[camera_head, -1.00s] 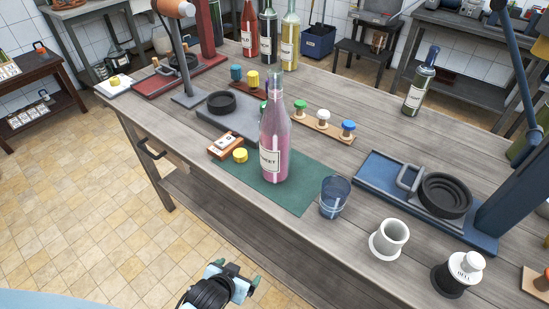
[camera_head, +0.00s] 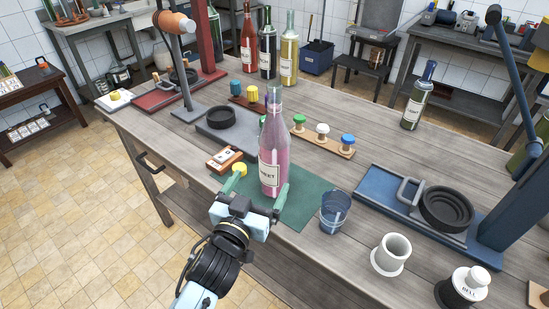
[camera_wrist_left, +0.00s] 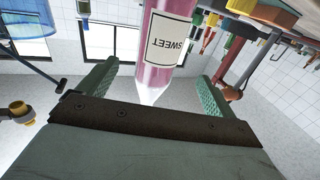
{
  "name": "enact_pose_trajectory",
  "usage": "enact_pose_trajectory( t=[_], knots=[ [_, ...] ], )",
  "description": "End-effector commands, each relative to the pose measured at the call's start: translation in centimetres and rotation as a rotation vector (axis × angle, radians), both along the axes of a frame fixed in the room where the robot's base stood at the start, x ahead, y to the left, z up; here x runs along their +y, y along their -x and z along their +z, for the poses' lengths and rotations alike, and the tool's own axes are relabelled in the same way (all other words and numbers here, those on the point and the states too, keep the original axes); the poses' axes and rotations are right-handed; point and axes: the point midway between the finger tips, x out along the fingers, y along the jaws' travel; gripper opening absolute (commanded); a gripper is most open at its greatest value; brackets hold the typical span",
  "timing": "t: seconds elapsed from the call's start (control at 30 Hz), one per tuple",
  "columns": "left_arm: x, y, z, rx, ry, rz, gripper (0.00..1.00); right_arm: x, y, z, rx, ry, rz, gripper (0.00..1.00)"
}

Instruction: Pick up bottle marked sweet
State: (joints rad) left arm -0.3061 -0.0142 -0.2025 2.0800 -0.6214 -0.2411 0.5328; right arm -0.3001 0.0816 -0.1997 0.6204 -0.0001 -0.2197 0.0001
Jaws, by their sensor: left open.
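The pink bottle (camera_head: 272,150) with a label reading "SWEET" stands upright on the green mat (camera_head: 312,207) on the workbench. My left gripper (camera_head: 259,184) is open in front of the bottle, with its green fingers on either side of the bottle's lower part in the head view. In the left wrist view the bottle (camera_wrist_left: 168,35) appears upside down between the two spread fingers, with clear gaps at both sides. I cannot tell how deep it is between them. My right gripper is not in view.
A blue glass cup (camera_head: 334,212) stands right of the mat. A yellow cap (camera_head: 239,170) and a small wooden box (camera_head: 224,160) are left of the bottle. A wooden strip with colored stoppers (camera_head: 322,137) lies behind. The white cup (camera_head: 391,255) is farther right.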

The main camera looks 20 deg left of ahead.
Motion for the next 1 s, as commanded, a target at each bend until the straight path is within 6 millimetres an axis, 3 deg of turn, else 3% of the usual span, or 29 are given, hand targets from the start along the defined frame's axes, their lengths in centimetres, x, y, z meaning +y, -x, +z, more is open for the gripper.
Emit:
enact_pose_trajectory(
  t=[0.3, 0.57, 0.83, 1.0],
  knots=[
    [-0.2, -5.5, 0.0, 0.001, -0.002, 0.001, 0.91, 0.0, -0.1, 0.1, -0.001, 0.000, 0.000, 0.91],
    [-0.4, -7.2, -0.2, 0.003, 0.000, 0.002, 0.91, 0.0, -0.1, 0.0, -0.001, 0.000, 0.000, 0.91],
    [-0.8, -10.9, -0.6, 0.002, -0.001, 0.001, 0.91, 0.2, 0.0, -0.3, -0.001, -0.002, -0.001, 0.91],
    [-0.8, -11.6, -0.7, 0.004, -0.001, 0.002, 0.91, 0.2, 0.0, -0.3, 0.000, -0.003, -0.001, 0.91]
  ],
)
